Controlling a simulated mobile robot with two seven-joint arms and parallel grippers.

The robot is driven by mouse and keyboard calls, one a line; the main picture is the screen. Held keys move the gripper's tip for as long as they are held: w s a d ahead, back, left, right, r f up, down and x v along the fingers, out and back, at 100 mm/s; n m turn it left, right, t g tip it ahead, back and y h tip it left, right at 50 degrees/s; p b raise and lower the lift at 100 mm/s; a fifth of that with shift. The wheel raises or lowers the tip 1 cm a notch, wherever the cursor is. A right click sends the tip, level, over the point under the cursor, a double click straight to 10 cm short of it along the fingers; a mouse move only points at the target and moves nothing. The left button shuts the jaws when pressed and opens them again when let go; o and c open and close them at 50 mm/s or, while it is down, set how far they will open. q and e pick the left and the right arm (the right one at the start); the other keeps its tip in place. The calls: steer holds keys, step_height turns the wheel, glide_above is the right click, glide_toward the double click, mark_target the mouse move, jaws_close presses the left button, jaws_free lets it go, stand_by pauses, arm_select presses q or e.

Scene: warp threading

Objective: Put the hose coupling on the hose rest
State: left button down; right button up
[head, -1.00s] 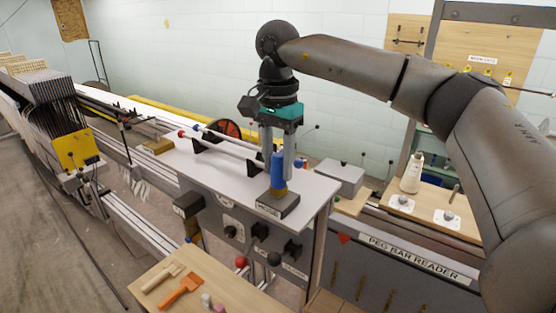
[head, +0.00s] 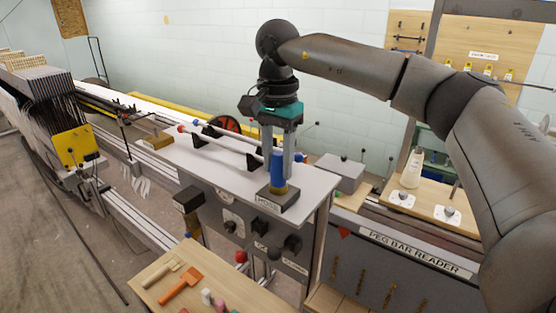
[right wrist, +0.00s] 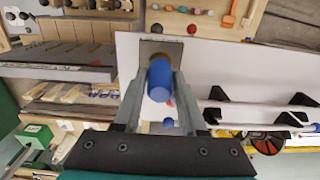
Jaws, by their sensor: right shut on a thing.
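The hose coupling (head: 278,170) is a blue upright cylinder with a brass-coloured lower end. The hose rest (head: 277,200) is a dark block with a label on its front, at the near right corner of the white table. The coupling stands upright with its brass end at the top of the rest. My right gripper (head: 279,160) points down and is shut on the coupling. In the right wrist view the coupling (right wrist: 160,80) lies between the two fingers, with the rest (right wrist: 161,48) beyond it. Whether the brass end is fully seated cannot be told. My left gripper is not seen.
The white table (head: 230,170) carries black brackets with a pale rod (head: 225,143) left of the gripper. A grey box (head: 341,174) stands to the right. A wooden bench (head: 165,275) with brushes is in front. Control knobs (head: 260,228) stick out below the table edge.

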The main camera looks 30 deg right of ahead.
steer(key=o, duration=1.2)
step_height(320, 180, up, 15)
steer(key=p, duration=0.1)
steer(key=shift+r+p, duration=0.15)
steer(key=shift+p, duration=0.25)
